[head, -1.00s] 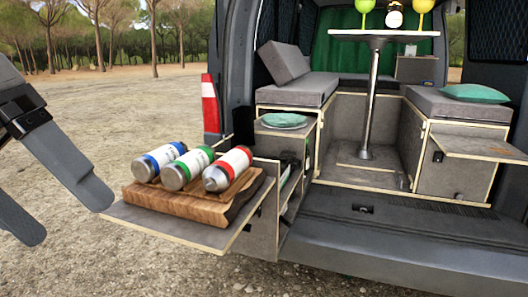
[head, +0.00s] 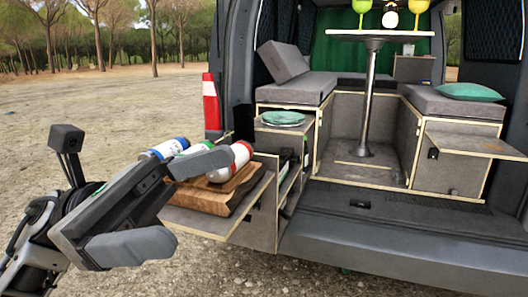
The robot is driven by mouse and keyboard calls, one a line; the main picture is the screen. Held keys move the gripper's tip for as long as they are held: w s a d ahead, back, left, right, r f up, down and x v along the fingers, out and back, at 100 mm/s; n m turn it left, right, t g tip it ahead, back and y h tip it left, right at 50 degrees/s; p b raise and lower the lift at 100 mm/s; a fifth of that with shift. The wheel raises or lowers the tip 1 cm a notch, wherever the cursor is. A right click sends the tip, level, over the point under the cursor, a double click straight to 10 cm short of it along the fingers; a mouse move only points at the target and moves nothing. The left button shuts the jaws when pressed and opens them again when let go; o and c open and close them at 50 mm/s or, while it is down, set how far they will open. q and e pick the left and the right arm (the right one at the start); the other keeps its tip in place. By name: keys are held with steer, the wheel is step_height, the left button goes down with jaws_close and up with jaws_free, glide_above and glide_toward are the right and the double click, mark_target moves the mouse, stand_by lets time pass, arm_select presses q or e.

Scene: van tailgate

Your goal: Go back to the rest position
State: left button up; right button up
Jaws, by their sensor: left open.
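My left gripper (head: 185,205) is open and shows at the lower left of the head view. The red-banded can (head: 232,161) and the blue-banded can (head: 166,149) lie on the board, partly covered. I cannot tell whether the gripper touches any of them. My right gripper is not in view.
The wooden board rests on the fold-out shelf (head: 205,224) left of the van's bumper (head: 400,245). A teal plate (head: 283,118) lies on the cabinet behind. A pedestal table (head: 375,37) holds glasses and a bottle. A side shelf (head: 470,144) sticks out right. Gravel is free at left.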

arm_select(q)
steer(key=w+a+f+m+t+y, duration=0.35)
steer(key=w+f+m+t, duration=0.4)
steer(key=m+t, duration=0.75)
steer(key=w+a+f+m+t+y, duration=0.2)
steer(key=w+f+m+t+y, duration=0.25)
steer(key=f+m+t, duration=0.95)
steer(key=s+a+f+n+g+y, duration=0.1)
steer(key=s+f+n+g+y, duration=0.15)
steer(key=f+n+y, duration=0.35)
steer(key=s+a+f+n+g+y, duration=0.1)
steer(key=s+f+n+g+y, duration=0.2)
steer(key=f, duration=0.5)
steer(key=s+f+n+g+y, duration=0.1)
steer(key=s+f+n+g, duration=0.4)
steer(key=s+f, duration=0.3)
step_height(320, 180, down, 3)
steer(key=shift+d+g, duration=0.2)
steer(key=shift+g, duration=0.25)
